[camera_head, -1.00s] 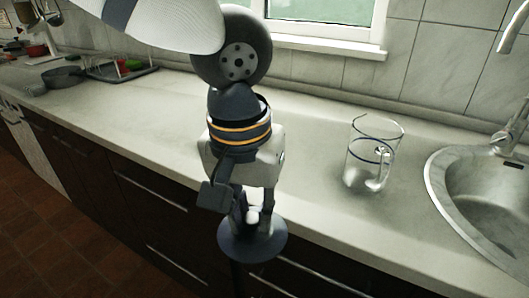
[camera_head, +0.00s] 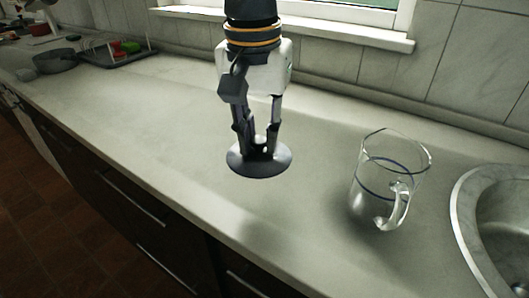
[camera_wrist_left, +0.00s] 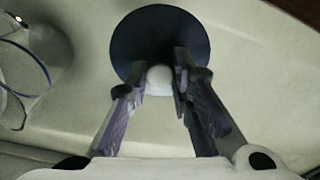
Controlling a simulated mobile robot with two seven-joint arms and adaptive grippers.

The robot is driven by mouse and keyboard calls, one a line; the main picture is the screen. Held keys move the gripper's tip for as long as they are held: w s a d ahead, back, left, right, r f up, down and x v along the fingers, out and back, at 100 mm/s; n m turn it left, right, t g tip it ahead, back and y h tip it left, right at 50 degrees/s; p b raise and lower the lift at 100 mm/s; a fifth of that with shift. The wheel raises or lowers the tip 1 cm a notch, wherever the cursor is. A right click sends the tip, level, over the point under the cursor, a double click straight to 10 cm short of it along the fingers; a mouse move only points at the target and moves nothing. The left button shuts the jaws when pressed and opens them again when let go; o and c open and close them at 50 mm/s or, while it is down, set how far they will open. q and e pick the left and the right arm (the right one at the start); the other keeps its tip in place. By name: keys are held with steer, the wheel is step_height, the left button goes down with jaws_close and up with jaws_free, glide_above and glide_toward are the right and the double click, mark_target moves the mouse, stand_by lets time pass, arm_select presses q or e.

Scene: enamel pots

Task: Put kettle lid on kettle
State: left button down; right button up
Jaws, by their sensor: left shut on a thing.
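My left gripper (camera_head: 259,143) is shut on the kettle lid (camera_head: 245,165), a dark blue-grey disc with a small pale knob between the fingertips. In the head view the lid is level and appears held above the counter, left of the kettle. The left wrist view also shows the lid (camera_wrist_left: 135,38) and the fingers of the gripper (camera_wrist_left: 163,75) on either side of its white knob. The kettle (camera_head: 375,188) is a clear glass jug with a dark blue band and a handle, standing open-topped on the counter. Part of it shows in the left wrist view (camera_wrist_left: 38,85). My right gripper is not in view.
A metal sink (camera_head: 480,235) is set in the counter right of the kettle. A grey pan (camera_head: 55,62) and a dark tray (camera_head: 112,56) with small coloured items stand at the far left. The counter (camera_head: 150,110) between them and the lid is clear.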

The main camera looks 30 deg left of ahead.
arm_select(q)
steer(key=shift+w+a+f, duration=0.1)
steer(key=shift+w+a, duration=0.15)
steer(key=shift+w, duration=0.3)
steer(key=shift+w+a, duration=0.2)
steer(key=shift+w, duration=0.35)
steer(key=w+f, duration=0.1)
steer(key=f, duration=0.1)
steer(key=w+a+f, duration=0.1)
steer(key=w+f, duration=0.2)
steer(key=f, duration=0.1)
steer(key=shift+w+a+f, duration=0.1)
steer(key=shift+w+a, duration=0.15)
steer(key=shift+a, duration=0.05)
steer(key=shift+f, duration=1.5)
steer(key=c, duration=1.4)
jaws_free()
steer(key=shift+f, duration=0.1)
steer(key=r, duration=0.4)
steer(key=s+r, duration=0.1)
steer(key=r, duration=0.7)
steer(key=shift+s+d+r, duration=0.1)
steer(key=shift+s, duration=0.1)
